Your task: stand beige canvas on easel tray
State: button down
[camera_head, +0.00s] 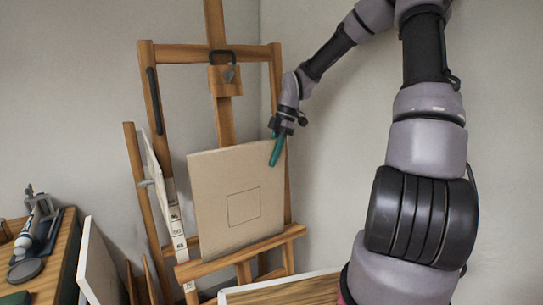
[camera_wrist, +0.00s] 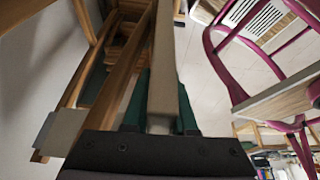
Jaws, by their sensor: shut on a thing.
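The beige canvas (camera_head: 215,185), with a thin square outline on its face, stands nearly upright at the wooden easel (camera_head: 275,95). Its lower edge is at the easel tray (camera_head: 250,247); I cannot tell whether it bears fully on it. My gripper (camera_head: 277,150) is shut on the canvas near its top right corner, with teal fingers. In the wrist view the canvas (camera_wrist: 164,65) shows edge-on between the two teal fingers of my gripper (camera_wrist: 160,105). The rear finger is mostly hidden in the head view.
White canvases lean left of the easel (camera_head: 155,180) and by the wooden table (camera_head: 97,265). The table (camera_head: 62,255) holds tools. A magenta-framed stool or chair (camera_wrist: 235,80) is at right in the wrist view.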

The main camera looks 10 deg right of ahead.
jog(key=c, duration=0.6)
grip_release()
jog(key=shift+c, duration=0.2)
jog(key=v, duration=1)
jog(key=shift+d+r, duration=0.15)
jog(key=shift+r, duration=0.15)
